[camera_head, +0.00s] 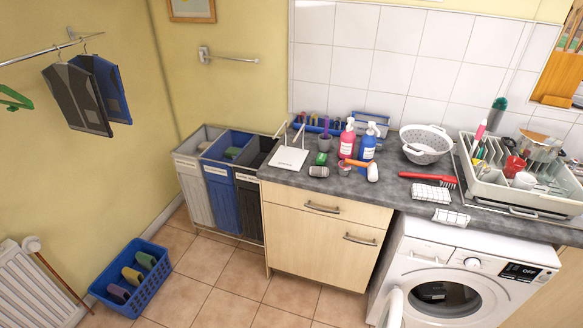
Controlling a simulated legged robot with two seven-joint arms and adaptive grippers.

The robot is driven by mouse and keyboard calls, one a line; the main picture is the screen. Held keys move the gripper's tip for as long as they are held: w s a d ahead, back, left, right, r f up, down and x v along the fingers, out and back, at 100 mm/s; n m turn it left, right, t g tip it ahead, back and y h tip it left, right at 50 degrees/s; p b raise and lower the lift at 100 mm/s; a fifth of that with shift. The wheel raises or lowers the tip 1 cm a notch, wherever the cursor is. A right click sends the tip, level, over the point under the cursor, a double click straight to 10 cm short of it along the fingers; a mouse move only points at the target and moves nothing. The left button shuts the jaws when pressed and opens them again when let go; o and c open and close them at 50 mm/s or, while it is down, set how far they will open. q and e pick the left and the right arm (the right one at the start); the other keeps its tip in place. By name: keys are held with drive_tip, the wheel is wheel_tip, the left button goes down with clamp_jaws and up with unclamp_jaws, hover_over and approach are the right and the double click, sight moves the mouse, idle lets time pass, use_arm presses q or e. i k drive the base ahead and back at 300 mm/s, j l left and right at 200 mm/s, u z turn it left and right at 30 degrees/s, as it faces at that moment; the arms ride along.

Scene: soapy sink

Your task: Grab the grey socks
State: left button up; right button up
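No thing in view is clearly a pair of grey socks. A blue basket (160,283) stands on the floor at the lower left with several small rolled or folded items in it. The nearest is a dull purple-grey item (119,293); beside it are a yellow one (132,275) and a green one (146,260). I cannot tell for sure whether these are socks. A small grey cylindrical item (319,171) lies on the counter; its kind is unclear. Neither of my grippers is in view.
A three-part hamper (196,195) stands left of the wooden cabinet (318,238). The counter holds a pink bottle (347,142), a blue bottle (367,146), a colander (426,143) and a dish rack (520,188). A washing machine (452,275) is at the lower right. The middle floor is clear.

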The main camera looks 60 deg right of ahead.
sight(319, 171)
drive_tip(key=i+z, duration=0.5)
drive_tip(key=i+j+z, duration=0.2)
drive_tip(key=i+z, duration=0.25)
drive_tip(key=i+l+z, duration=0.15)
drive_tip(key=i+z, duration=0.25)
drive_tip(key=i, duration=0.15)
drive_tip(key=i+z, duration=0.4)
drive_tip(key=i, duration=0.15)
drive_tip(key=i+j+z, duration=0.2)
drive_tip(key=i+z, duration=0.2)
drive_tip(key=i, duration=0.15)
